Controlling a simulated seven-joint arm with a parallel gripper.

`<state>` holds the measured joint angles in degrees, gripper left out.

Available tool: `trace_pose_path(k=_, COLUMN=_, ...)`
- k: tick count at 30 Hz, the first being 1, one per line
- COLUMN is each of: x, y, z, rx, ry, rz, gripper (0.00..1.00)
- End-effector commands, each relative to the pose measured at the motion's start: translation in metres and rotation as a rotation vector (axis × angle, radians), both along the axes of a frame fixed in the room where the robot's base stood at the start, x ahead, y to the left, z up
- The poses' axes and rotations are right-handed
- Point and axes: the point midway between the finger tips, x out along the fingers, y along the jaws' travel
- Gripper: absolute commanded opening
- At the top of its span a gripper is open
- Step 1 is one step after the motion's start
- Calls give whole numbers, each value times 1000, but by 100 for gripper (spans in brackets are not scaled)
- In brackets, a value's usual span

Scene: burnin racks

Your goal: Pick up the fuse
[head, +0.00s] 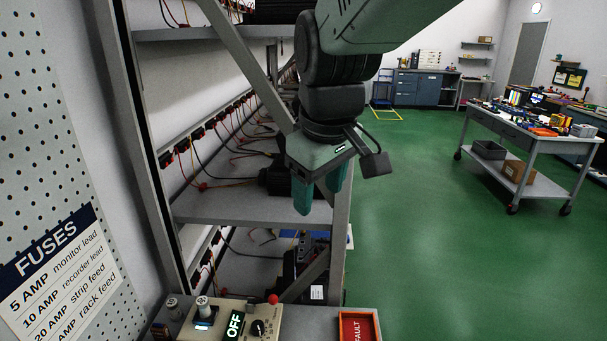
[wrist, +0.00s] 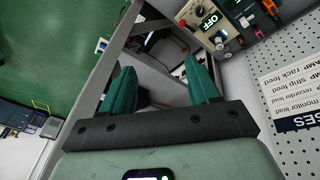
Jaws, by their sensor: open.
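My gripper (head: 319,192) hangs in front of the rack shelves in the head view, with its two teal fingers apart and nothing between them. The fingers also show spread in the wrist view (wrist: 158,66). A tan control box (head: 262,313) with an "OFF" display and a black knob stands at the bottom of the head view, below my gripper. A small upright cylinder with a pale top (head: 203,306) stands at its left, and a similar grey one (head: 173,306) is beside it. I cannot tell whether either is the fuse.
A metal rack with wired shelves (head: 240,207) and a diagonal brace is close to my gripper. A red "FAULT" tray (head: 345,328) lies at the front right of the bench. A pegboard with a FUSES chart (head: 60,270) is at left. Open green floor (head: 430,230) and a cart (head: 530,140) are at right.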

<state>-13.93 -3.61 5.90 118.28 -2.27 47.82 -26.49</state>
Motion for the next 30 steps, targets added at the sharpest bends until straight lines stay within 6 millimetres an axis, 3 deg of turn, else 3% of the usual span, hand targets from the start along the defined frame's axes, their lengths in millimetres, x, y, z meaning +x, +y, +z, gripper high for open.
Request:
trace_pose_path(k=1, x=16, y=22, z=-16, rx=-17, ry=28, rz=86, gripper=61)
trace_pose_path(k=6, x=54, y=93, z=-70, rx=-57, ry=84, rz=371, gripper=61)
trace_pose_path(k=10, x=70, y=149, z=-124, rx=-70, ry=126, rz=583, gripper=61)
trace_pose_path(k=15, x=72, y=212, z=-196, rx=-71, ry=172, rz=820, gripper=61)
trace_pose_path(k=18, x=68, y=237, z=-229, rx=-67, ry=188, rz=915, gripper=61)
trace_pose_path(k=21, x=64, y=251, z=-249, rx=-62, ry=197, rz=973, gripper=61)
trace_pose_path(k=30, x=60, y=261, z=-292, rx=-62, ry=204, rz=1003, gripper=61)
